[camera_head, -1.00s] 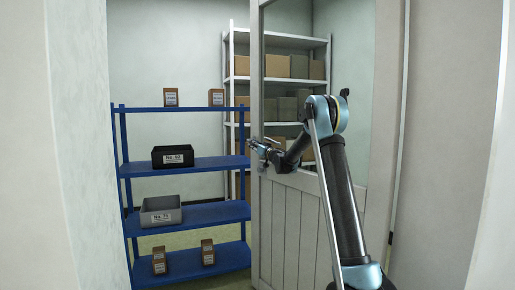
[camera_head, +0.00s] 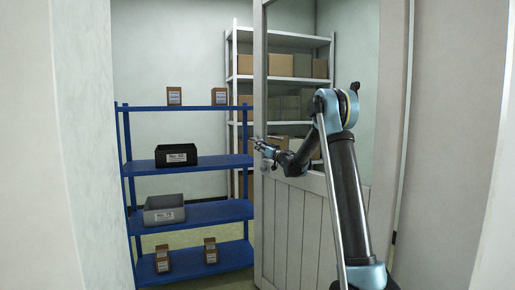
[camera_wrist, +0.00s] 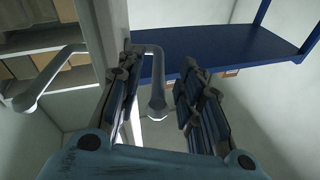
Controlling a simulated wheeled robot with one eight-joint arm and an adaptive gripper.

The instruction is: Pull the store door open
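The store door (camera_head: 294,225) is a pale door with a planked lower half and a see-through upper half. It stands ajar, with the blue shelf visible past its left edge. My gripper (camera_head: 262,146) is at that edge in the head view, at handle height. In the wrist view, my gripper (camera_wrist: 163,95) is open, with one finger on each side of a grey lever handle (camera_wrist: 157,92). The handle hangs between the fingers; contact is not clear. Another lever handle (camera_wrist: 42,80) shows on the door's other side. In the head view my gripper mostly hides the handle.
A blue shelf (camera_head: 190,212) with bins and small boxes stands left, beyond the doorway. A white rack (camera_head: 283,47) with cartons stands behind the door. Pale walls flank the doorway at left (camera_head: 85,150) and right (camera_head: 450,150).

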